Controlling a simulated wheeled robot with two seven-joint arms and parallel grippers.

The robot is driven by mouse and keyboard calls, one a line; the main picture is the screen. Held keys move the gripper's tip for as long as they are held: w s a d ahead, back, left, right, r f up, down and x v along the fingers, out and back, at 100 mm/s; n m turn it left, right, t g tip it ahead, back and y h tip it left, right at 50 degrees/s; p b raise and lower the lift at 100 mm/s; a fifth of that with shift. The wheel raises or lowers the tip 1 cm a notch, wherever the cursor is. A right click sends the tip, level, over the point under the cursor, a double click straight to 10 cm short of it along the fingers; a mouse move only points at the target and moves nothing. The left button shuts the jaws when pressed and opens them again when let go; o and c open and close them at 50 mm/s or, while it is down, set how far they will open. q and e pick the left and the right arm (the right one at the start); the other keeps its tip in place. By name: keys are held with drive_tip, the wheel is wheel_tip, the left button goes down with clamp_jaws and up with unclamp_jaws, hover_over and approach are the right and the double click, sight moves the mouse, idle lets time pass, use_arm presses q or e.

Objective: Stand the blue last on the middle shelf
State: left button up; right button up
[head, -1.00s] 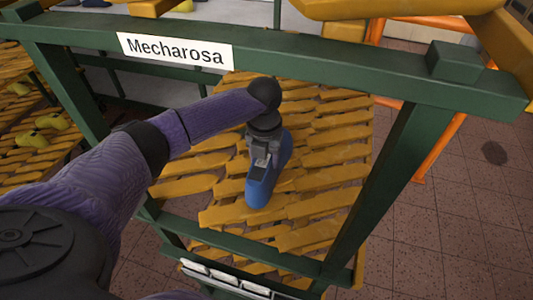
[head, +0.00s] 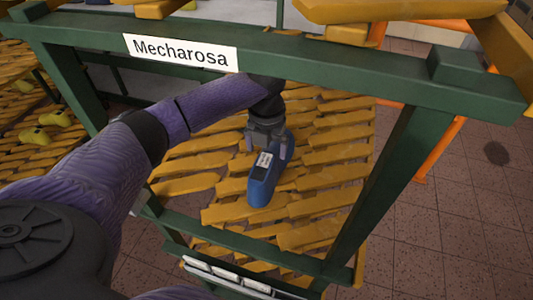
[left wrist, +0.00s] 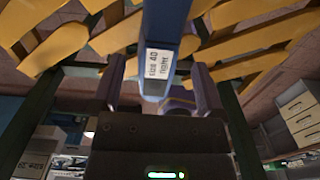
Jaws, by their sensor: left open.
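My right gripper is not seen.
A lower green bar (head: 250,243) runs along the front. Another slatted rack with yellow lasts (head: 38,135) is at the left.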

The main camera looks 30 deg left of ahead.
use_arm(q)
wheel_tip(320, 180, up, 9)
drive_tip(key=shift+f+p, duration=0.15)
drive_tip(key=shift+p, duration=0.3)
